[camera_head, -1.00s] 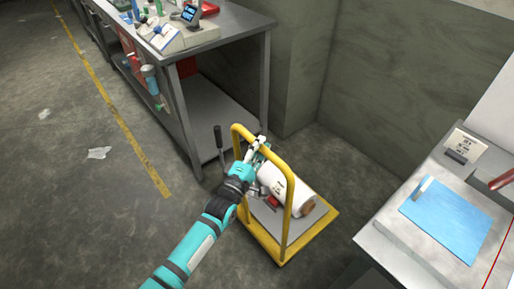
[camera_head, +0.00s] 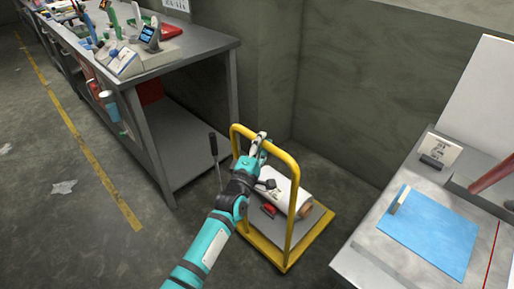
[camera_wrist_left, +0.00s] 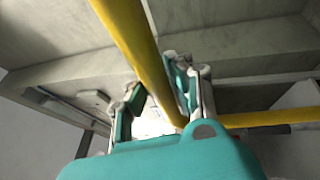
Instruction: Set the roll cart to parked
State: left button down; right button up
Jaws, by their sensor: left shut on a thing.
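The roll cart (camera_head: 325,222) is a low platform with a yellow frame and a tall yellow handle hoop (camera_head: 292,190). A white roll (camera_head: 283,184) lies on its deck, with a small red item (camera_head: 268,210) beside it. My left gripper (camera_head: 259,143) is shut on the top bar of the handle. In the left wrist view its fingers (camera_wrist_left: 160,92) stand on either side of the yellow bar (camera_wrist_left: 135,45). A dark lever (camera_head: 213,146) with a black grip stands at the cart's left side; its foot is hidden. My right gripper is not in view.
A metal workbench (camera_head: 190,56) with tools stands left of the cart, close to the lever. A grey wall (camera_head: 350,90) is behind. A table with a blue mat (camera_head: 428,232) is at right. Open floor (camera_head: 60,215) with a yellow line lies at left.

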pick_arm(q)
jog(key=shift+w+d+r, duration=0.1)
jog(key=shift+r, duration=0.05)
dwell(0.3)
jog(key=c, duration=1.1)
grip_release()
jog(key=shift+w, duration=0.1)
jog(key=shift+f, duration=0.2)
jog(key=shift+s+f, duration=0.1)
jog(key=shift+s, duration=0.25)
jog(key=v, duration=1.1)
jog(key=shift+s, duration=0.2)
